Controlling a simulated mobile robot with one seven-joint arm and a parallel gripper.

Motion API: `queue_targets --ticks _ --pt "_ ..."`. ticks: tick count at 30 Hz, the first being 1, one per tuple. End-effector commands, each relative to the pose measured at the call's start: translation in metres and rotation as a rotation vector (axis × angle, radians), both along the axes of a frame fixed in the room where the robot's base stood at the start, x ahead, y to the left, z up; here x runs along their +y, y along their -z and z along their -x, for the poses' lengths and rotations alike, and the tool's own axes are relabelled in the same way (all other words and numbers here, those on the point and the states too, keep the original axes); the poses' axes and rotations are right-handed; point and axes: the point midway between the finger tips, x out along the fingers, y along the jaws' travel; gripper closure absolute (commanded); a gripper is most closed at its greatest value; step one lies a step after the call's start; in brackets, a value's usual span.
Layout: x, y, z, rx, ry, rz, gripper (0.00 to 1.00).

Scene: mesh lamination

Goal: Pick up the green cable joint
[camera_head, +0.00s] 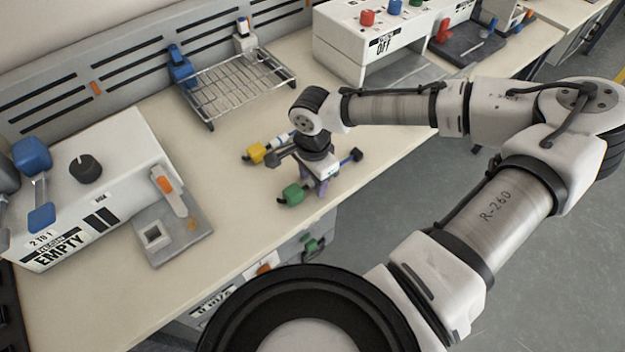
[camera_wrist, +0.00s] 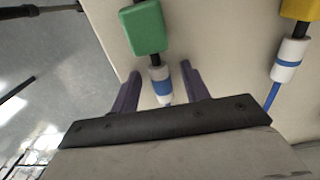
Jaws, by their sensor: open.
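The green cable joint (camera_head: 291,194) lies on the workbench close to its front edge. In the wrist view its green block (camera_wrist: 145,27) is just beyond my fingertips, with a white, blue-banded piece (camera_wrist: 161,82) attached in line. My gripper (camera_head: 320,187) is open and points down at the bench beside the green block. In the wrist view my gripper (camera_wrist: 160,72) has its two purple fingers on either side of the white and blue piece, with gaps visible. My gripper partly hides the cable in the head view.
A yellow cable joint (camera_head: 257,152) lies behind the green one. A wire rack (camera_head: 238,88) stands at the back. A white box marked EMPTY (camera_head: 95,190) is at the left and another white machine (camera_head: 345,45) is at the back right. Bare bench lies left of the cables.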

Motion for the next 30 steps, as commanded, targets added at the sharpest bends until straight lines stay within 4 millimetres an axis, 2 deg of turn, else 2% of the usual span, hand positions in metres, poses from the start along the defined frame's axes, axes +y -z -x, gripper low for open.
queue_targets --ticks 2,12,23,26,30 --pt "0.0 0.0 0.0 0.0 0.0 0.0 0.57" --pt "0.0 0.0 0.0 0.0 0.0 0.0 1.0" --pt "0.0 -0.004 0.0 -0.001 0.0 0.0 1.0" --pt "0.0 -0.011 0.0 -0.001 0.001 0.0 1.0" --pt "0.0 -0.034 0.0 -0.003 0.001 -0.001 1.0"
